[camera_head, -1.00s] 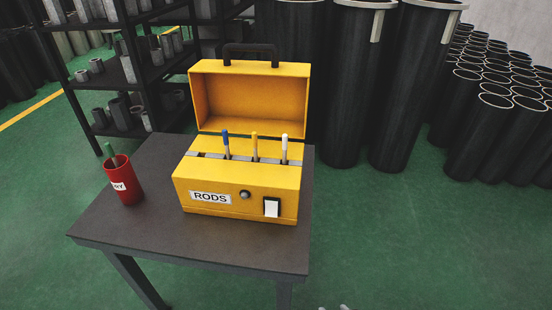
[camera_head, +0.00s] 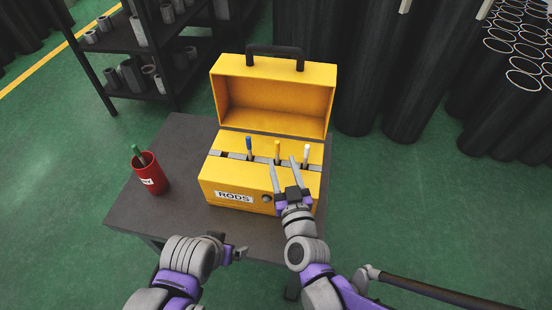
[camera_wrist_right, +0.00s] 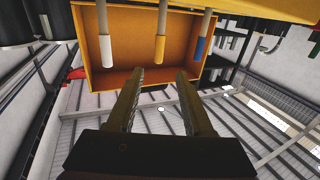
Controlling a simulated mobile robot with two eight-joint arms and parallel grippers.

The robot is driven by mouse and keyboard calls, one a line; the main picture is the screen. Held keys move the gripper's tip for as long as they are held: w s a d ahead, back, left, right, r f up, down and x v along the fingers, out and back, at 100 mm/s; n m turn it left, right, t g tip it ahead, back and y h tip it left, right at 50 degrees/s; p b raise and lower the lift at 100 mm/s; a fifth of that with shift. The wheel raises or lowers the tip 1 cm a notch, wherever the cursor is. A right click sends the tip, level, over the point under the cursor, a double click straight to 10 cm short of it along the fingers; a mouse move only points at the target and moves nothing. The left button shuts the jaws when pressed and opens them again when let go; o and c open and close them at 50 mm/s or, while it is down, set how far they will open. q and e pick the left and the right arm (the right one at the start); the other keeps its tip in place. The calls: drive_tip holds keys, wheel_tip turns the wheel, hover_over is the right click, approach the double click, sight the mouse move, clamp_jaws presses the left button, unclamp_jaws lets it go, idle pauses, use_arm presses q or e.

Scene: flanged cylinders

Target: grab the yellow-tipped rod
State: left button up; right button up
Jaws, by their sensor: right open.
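The yellow-tipped rod (camera_head: 277,149) stands upright in the middle of three rods in the yellow box (camera_head: 212,173). In the right wrist view, which is upside down, its yellow tip (camera_wrist_right: 160,48) lies beyond the gap between my fingers. My right gripper (camera_head: 283,163) is open and empty, at the front of the box with its fingers pointing toward the rod. It also shows in the wrist view (camera_wrist_right: 160,73), with a finger on either side of the rod's line. My left gripper (camera_head: 238,252) is low near the table's front edge; its jaw state is unclear.
A blue-tipped rod (camera_head: 249,144) and a white-tipped rod (camera_head: 306,152) stand close on either side. The box's raised lid (camera_head: 272,97) is behind them. A red cup (camera_head: 152,178) holding a green-tipped rod stands on the dark table (camera_head: 178,150) at left.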

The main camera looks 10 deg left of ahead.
sight(278, 145)
drive_tip(key=x, duration=0.8)
drive_tip(key=shift+w+p, duration=0.2)
drive_tip(key=shift+p, duration=0.2)
clamp_jaws()
idle(1.0)
